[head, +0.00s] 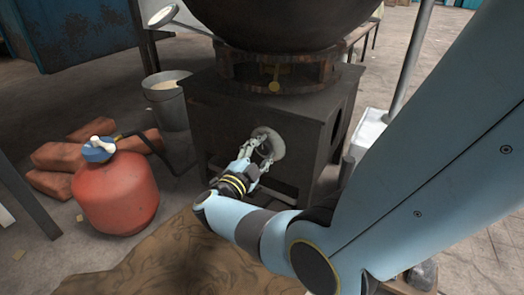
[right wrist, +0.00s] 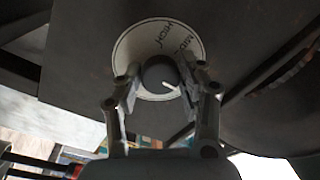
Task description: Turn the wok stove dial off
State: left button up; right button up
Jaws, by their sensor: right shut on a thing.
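The wok stove (head: 220,105) is a dark metal box with a large black wok (head: 285,20) on top. Its dial (right wrist: 160,72) is a dark round knob with a white pointer line, on a pale round plate (right wrist: 130,48) marked "HIGH" and "MIDD…". The pointer aims to the lower right in the right wrist view. The plate also shows on the stove front in the head view (head: 268,145). My right gripper (right wrist: 160,85) is shut on the dial, one finger on each side. It also shows in the head view (head: 258,158). My left gripper is not in view.
A red gas cylinder (head: 115,192) with a blue and white valve stands left of the stove, with a dark hose running toward the stove. Bricks (head: 60,156) lie behind it. A metal bucket (head: 168,102) stands at the stove's left. Brown cloth (head: 175,262) lies on the floor in front.

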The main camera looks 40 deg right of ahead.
jog(key=shift+a+f, duration=0.1)
dwell(0.3)
jog(key=o, duration=1.2)
jog(key=v, duration=0.7)
jog(key=shift+s+a, duration=0.1)
jog(key=shift+a, duration=0.1)
